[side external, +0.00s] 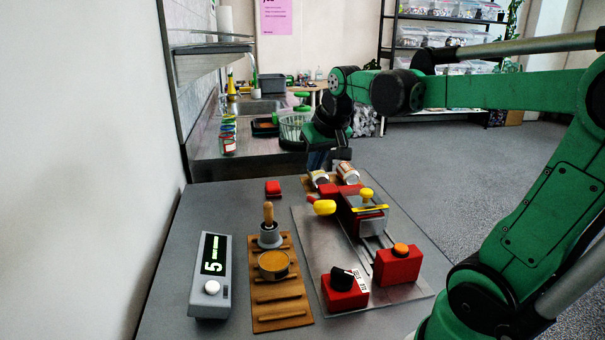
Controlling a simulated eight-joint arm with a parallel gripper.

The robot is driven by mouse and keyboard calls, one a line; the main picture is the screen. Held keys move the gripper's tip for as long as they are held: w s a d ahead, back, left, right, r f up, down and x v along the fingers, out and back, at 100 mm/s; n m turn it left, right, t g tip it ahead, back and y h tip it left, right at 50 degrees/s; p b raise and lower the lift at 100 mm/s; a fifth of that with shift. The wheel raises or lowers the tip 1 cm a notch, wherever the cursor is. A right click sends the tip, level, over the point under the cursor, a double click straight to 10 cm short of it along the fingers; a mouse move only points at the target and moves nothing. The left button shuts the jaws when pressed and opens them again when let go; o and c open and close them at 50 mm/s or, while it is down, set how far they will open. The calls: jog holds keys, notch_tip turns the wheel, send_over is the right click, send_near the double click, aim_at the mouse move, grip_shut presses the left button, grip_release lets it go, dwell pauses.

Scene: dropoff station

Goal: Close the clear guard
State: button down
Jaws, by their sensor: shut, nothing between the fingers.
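A red machine (355,215) stands on a grey metal plate (312,250) on the table. What looks like the clear guard (371,209), with a yellow edge, is at the machine's front; it is too small to tell how far open it is. A yellow knob (367,194) is just above it, and a yellow handle (323,207) sticks out on the left. My gripper (320,165) is behind the machine, pointing down, shut and empty. It is near a jar and a can, and I cannot tell whether it touches anything.

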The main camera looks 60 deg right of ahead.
jog(key=s+d+m+g, duration=0.1)
jog(key=s+d+m, duration=0.15)
jog(key=d, duration=0.55)
jog(key=s+d+m+g, duration=0.1)
jog(key=d+m, duration=0.2)
jog(key=d, duration=0.5)
send_over(359, 190)
jog(key=shift+n+h, duration=0.25)
jog(key=shift+h, duration=0.05)
notch_tip(359, 190, down, 8)
jog(key=shift+d+r, duration=0.1)
jog(key=shift+f, duration=0.45)
jog(key=shift+s+a+f, duration=0.15)
jog(key=shift+s+a, duration=0.4)
jog(key=shift+a, duration=0.25)
jog(key=shift+s+a+f, duration=0.1)
jog(key=shift+s+a, duration=0.45)
jog(key=shift+a, duration=0.2)
jog(key=s+a, duration=0.8)
jog(key=shift+s+a, duration=0.25)
